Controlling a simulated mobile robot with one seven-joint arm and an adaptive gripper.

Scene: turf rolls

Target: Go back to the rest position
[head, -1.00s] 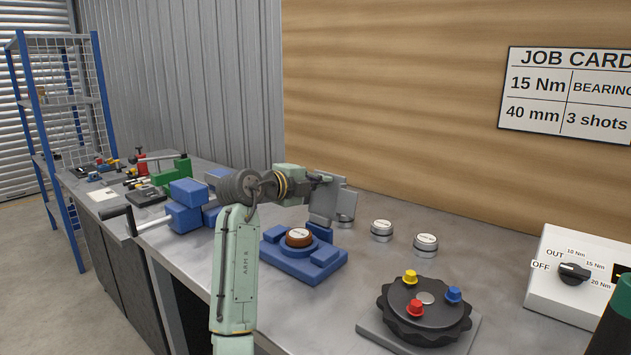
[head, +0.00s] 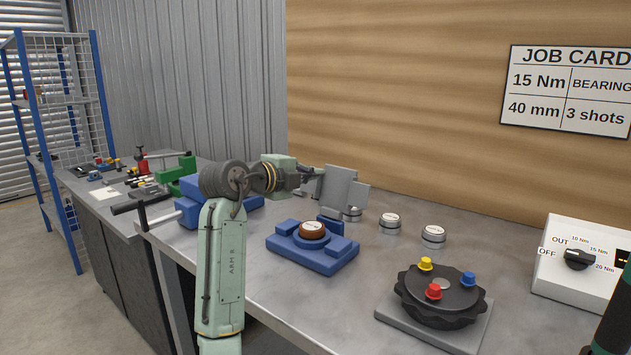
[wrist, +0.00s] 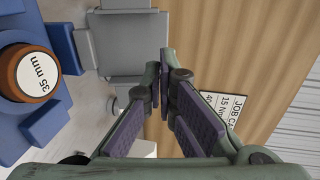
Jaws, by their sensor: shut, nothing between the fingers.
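My gripper (head: 310,175) hangs above the bench in the head view, at the end of my pale green arm. In the wrist view its purple-padded fingers (wrist: 165,90) are close together with nothing between them. A grey plate fixture (head: 336,192) stands just beyond the fingers in the head view; it also shows in the wrist view (wrist: 122,48). Whether the gripper touches it is hard to tell. A blue fixture (head: 325,260) sits below, carrying a brown round piece (head: 312,231). In the wrist view this piece (wrist: 38,73) reads 35 mm.
Two silver round pieces (head: 390,222) (head: 433,235) stand on the bench to the right. A black turntable (head: 440,308) has red, yellow and blue knobs. A white control box (head: 585,270) is at the right. A blue vise-like block (head: 190,212) and tools lie left.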

